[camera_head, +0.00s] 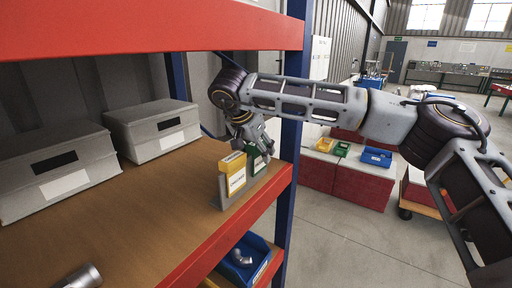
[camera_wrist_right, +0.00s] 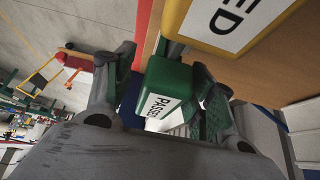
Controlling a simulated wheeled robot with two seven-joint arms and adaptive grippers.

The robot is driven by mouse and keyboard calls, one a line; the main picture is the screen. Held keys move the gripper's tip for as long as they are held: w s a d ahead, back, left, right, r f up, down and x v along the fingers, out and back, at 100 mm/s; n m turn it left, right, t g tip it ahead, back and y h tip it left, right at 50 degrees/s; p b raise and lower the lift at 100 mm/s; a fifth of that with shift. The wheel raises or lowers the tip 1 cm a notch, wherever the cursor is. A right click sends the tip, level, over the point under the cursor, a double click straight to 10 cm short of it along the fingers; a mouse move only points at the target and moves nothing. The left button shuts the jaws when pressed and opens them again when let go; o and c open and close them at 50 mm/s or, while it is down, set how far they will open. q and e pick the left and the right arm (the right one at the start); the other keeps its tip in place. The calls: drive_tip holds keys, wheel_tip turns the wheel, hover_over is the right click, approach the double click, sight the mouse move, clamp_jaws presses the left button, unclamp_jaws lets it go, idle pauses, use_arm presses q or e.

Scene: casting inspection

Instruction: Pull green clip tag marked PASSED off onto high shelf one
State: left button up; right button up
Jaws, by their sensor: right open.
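The green clip tag (camera_head: 259,162) marked PASSED stands in a grey holder (camera_head: 222,191) at the right front edge of the brown shelf board. A yellow tag (camera_head: 236,176) stands beside it in the same holder. My right gripper (camera_head: 258,146) reaches in from the right at the green tag. In the right wrist view the green tag (camera_wrist_right: 168,80) lies between the two spread fingers, and its white label reads PASSED. The yellow tag (camera_wrist_right: 222,22) is just above it there, its label ending in ED. Contact between fingers and tag cannot be told. My left gripper is not in view.
Two grey lidded boxes (camera_head: 152,127) stand at the back and left of the shelf. A metal cylindrical piece (camera_head: 80,277) lies at the front left. A red beam (camera_head: 150,30) runs overhead, and a blue post (camera_head: 290,120) stands right of the tags. A blue bin (camera_head: 246,262) sits below.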

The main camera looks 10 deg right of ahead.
clamp_jaws()
drive_tip(key=shift+r, duration=0.1)
idle(0.5)
drive_tip(key=shift+r+p, duration=1.35)
drive_tip(key=shift+r, duration=0.4)
